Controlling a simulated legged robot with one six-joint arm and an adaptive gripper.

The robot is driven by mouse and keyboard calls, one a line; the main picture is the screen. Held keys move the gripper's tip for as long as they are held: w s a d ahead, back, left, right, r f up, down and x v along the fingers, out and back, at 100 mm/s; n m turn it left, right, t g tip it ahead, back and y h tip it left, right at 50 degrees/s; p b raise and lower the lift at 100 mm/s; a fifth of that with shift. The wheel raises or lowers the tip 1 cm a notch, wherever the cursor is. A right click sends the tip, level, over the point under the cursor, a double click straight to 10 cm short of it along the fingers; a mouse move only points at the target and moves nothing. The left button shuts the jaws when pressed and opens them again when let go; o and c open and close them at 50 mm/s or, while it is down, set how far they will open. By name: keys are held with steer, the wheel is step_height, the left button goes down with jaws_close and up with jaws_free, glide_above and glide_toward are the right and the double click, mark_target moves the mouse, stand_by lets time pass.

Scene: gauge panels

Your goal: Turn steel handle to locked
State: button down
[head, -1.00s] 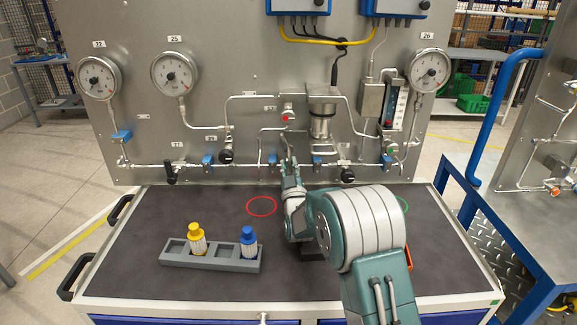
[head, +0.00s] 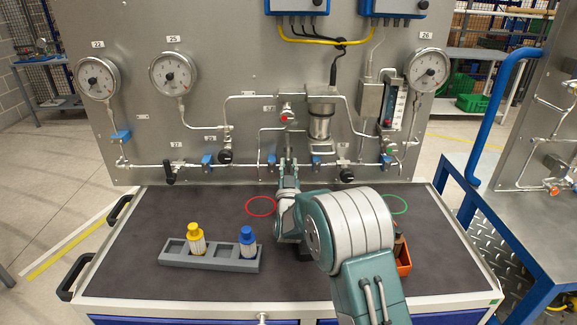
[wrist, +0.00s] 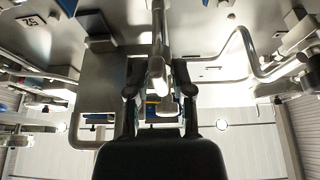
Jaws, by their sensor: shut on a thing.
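The steel handle (wrist: 157,60) shows in the wrist view as a bright bar running from the top centre down between my two fingers. My gripper (wrist: 159,92) has a dark finger on each side of it and is shut on it. In the head view my gripper (head: 287,164) is at the lower middle of the panel, below the red knob (head: 286,117). My gripper and wrist hide most of the handle there, so its exact angle is hard to tell.
Pipes, blue valve handles (head: 207,159) and black knobs (head: 347,175) lie close on both sides. A grey rack (head: 214,259) with a yellow-capped and a blue-capped bottle stands on the bench. An orange bin (head: 404,267) is at the right, partly behind my arm.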

steer(key=shift+f, duration=0.45)
steer(key=c, duration=0.7)
jaws_free()
steer(key=shift+a+r, duration=0.1)
steer(key=shift+r, duration=0.1)
steer(key=shift+s+f, duration=0.3)
steer(key=s, duration=1.2)
steer(key=shift+s+a, duration=0.1)
steer(key=shift+s, duration=0.1)
